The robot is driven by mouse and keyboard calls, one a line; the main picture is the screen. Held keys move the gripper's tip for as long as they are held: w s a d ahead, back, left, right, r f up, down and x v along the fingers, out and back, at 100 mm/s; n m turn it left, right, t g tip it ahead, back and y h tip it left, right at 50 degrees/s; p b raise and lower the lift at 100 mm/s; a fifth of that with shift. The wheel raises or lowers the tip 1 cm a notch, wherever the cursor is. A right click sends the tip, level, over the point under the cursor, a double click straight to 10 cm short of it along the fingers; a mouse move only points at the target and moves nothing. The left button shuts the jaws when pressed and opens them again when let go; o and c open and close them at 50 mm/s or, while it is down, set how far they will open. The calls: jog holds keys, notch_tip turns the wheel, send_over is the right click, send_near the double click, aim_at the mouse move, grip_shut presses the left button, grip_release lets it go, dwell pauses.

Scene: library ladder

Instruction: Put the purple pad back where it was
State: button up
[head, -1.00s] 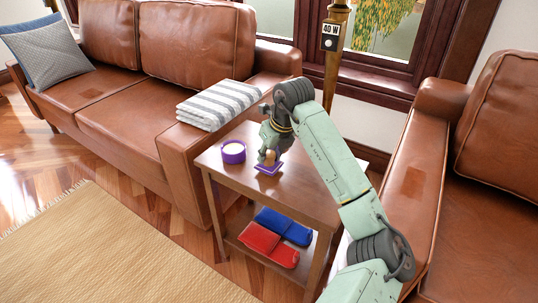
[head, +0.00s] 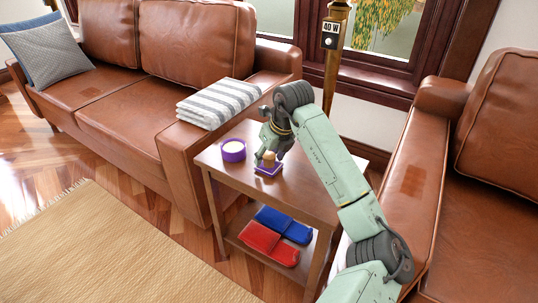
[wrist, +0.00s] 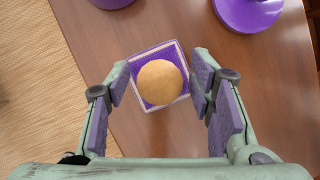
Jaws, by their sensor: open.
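The purple pad (head: 266,172) is a small square with a pale rim in the wrist view (wrist: 148,55). It lies flat on the wooden side table (head: 315,190). A tan, rounded object (wrist: 160,83) sits on the pad, covering its middle, and also shows in the head view (head: 269,157). My gripper (wrist: 161,78) is open above the table, its purple-padded fingers on either side of the pad and tan object with gaps visible. In the head view my gripper (head: 267,153) partly hides the spot behind the pad.
A purple round holder with a white top (head: 233,151) stands left of the pad. A purple round base (wrist: 248,12) is at the wrist view's top. Red (head: 268,243) and blue (head: 284,225) folded items lie on the lower shelf. Sofas flank the table. Its front right is clear.

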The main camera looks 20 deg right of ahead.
jog(key=shift+r, duration=0.4)
jog(key=v, duration=1.1)
jog(key=shift+s+r, duration=0.2)
jog(key=shift+r, duration=0.05)
jog(key=shift+d, duration=0.1)
